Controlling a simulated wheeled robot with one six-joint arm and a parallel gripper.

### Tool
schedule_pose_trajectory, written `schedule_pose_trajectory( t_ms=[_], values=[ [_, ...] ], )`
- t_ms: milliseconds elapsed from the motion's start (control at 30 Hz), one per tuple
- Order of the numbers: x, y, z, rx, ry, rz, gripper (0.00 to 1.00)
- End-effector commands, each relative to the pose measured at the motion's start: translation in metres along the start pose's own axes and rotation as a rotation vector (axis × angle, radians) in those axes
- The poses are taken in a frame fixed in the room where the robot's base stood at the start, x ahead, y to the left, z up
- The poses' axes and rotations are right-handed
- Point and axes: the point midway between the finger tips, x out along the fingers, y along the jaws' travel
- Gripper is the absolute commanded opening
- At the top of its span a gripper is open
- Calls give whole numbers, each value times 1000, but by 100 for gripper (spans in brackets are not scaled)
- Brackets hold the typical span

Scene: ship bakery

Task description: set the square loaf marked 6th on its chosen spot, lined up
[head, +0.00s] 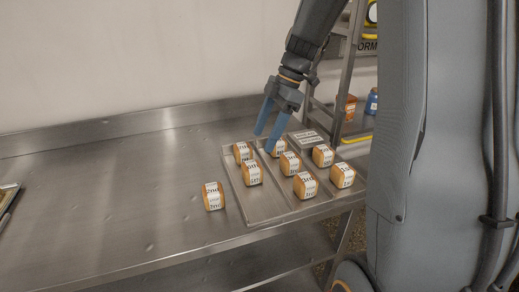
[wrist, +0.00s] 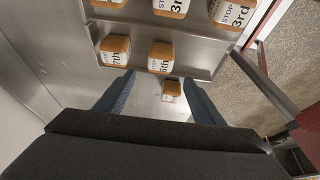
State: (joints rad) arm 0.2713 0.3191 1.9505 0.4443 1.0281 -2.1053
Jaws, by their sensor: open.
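A square loaf with a white label (head: 212,196) stands alone on the bench, left of the tray. In the wrist view the lone loaf (wrist: 172,90) shows beyond the tray's edge, in the gap between my fingers. Its label is too small to read, so I cannot tell if it is the 6th. The metal tray (head: 262,206) holds several similar loaves; in the wrist view one of them reads 7th (wrist: 115,48) and another 3rd (wrist: 228,14). My gripper (head: 264,142) is open and empty, raised in the air, fingers pointing down.
The steel bench (head: 120,200) is mostly clear left of the lone loaf. A wall stands behind it. A dark flat item (head: 8,198) lies at the far left. A ladder-like rack (head: 347,75) and a blue jar (head: 372,102) are behind the tray at right.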

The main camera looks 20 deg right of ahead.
Motion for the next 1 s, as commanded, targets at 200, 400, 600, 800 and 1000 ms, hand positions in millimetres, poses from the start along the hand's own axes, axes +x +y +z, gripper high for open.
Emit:
schedule_pose_trajectory(
  t_ms=[200,400,600,800,1000],
  values=[
    [-4,-7,-1,60,-18,-4,62],
    [23,-42,-4,376,-118,1,62],
    [52,-85,-5,768,-223,72,62],
    [76,-128,-5,1128,-280,192,62],
    [92,-160,-6,1401,-275,304,62]
  ],
)
